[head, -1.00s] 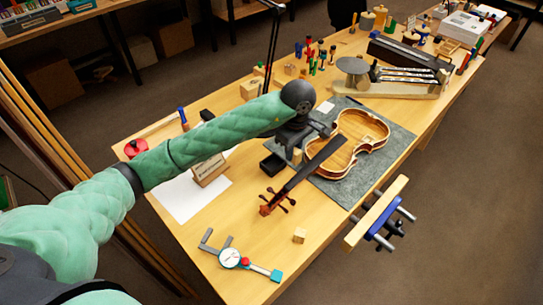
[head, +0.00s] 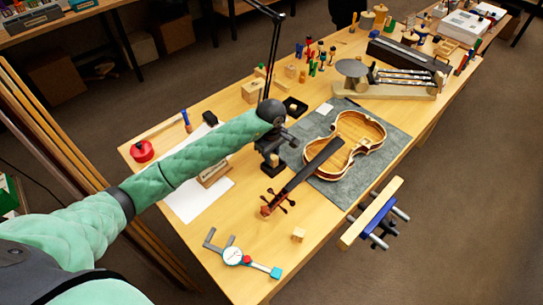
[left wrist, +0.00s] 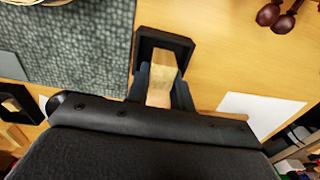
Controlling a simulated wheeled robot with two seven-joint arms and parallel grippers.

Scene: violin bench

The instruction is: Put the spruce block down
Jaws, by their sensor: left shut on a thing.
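My left gripper (head: 269,160) is above the bench, just left of the grey mat. In the left wrist view its fingers (left wrist: 160,90) are shut on the pale spruce block (left wrist: 159,82). Below the block is a small black square tray (left wrist: 178,40), and the block lies over or inside its outline. I cannot tell whether the block touches the tray floor. In the head view the gripper and arm mostly hide block and tray. My right gripper is not in view.
The violin body (head: 357,140) lies on the grey mat (head: 388,152), its neck (head: 300,178) pointing toward the front. A second black tray (head: 295,107) stands behind the gripper. A dial caliper (head: 233,256), a small wooden cube (head: 298,234) and white paper (head: 190,205) lie nearby.

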